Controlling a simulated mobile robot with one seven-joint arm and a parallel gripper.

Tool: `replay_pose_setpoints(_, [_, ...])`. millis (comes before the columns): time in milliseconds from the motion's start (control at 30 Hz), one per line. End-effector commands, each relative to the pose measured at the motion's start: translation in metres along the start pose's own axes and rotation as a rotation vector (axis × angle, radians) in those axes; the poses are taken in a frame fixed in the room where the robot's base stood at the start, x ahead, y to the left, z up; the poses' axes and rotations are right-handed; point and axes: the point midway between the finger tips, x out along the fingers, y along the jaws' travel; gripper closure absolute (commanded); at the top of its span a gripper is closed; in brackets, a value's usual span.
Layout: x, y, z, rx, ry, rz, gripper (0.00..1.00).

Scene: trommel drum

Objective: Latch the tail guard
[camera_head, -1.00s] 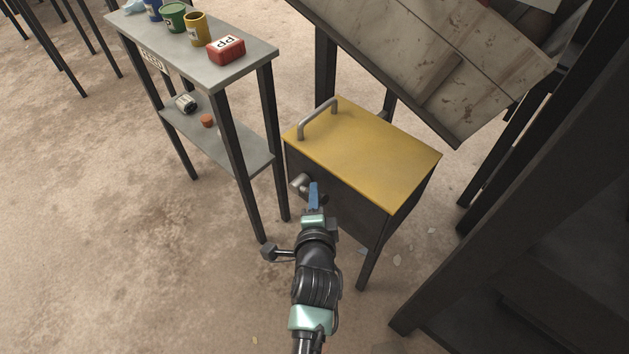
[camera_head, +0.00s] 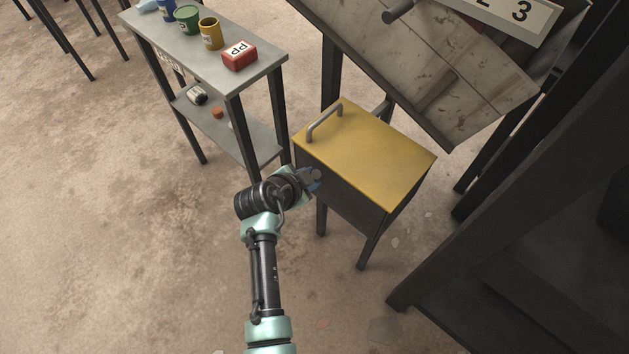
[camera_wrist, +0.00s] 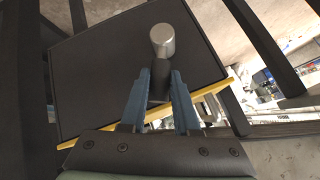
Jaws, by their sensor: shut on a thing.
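The tail guard (camera_head: 365,150) is a dark box with a yellow top and a grey bar handle (camera_head: 324,122), standing on dark legs. Its dark front panel (camera_wrist: 95,85) fills much of the wrist view, with a yellow edge along the lower side. A latch with a round silver knob (camera_wrist: 162,40) and a dark stem (camera_wrist: 158,83) stands out from this panel. My gripper (camera_wrist: 160,92) has its blue fingers on both sides of the stem, shut on it just below the knob. In the head view my gripper (camera_head: 313,184) is at the panel's upper left and partly hides the latch.
A grey shelf stand (camera_head: 262,66) stands left of the guard, close to my wrist, with a red box (camera_head: 239,56) and several cans on top. A slanted chute panel (camera_head: 415,70) hangs behind the guard. Dark frame beams (camera_head: 480,215) rise at the right.

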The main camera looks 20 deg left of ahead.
Motion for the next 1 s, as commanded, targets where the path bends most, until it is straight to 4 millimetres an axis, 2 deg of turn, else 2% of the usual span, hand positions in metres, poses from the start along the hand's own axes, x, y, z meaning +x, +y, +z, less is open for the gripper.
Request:
replay_pose_setpoints(200, [0.002, -0.014, 0.004, -0.133, 0.039, 0.125, 1.0])
replay_pose_setpoints(500, [0.002, -0.024, 0.009, -0.255, 0.073, 0.25, 1.0])
replay_pose_setpoints(1000, [0.002, -0.028, 0.01, -0.313, 0.086, 0.307, 1.0])
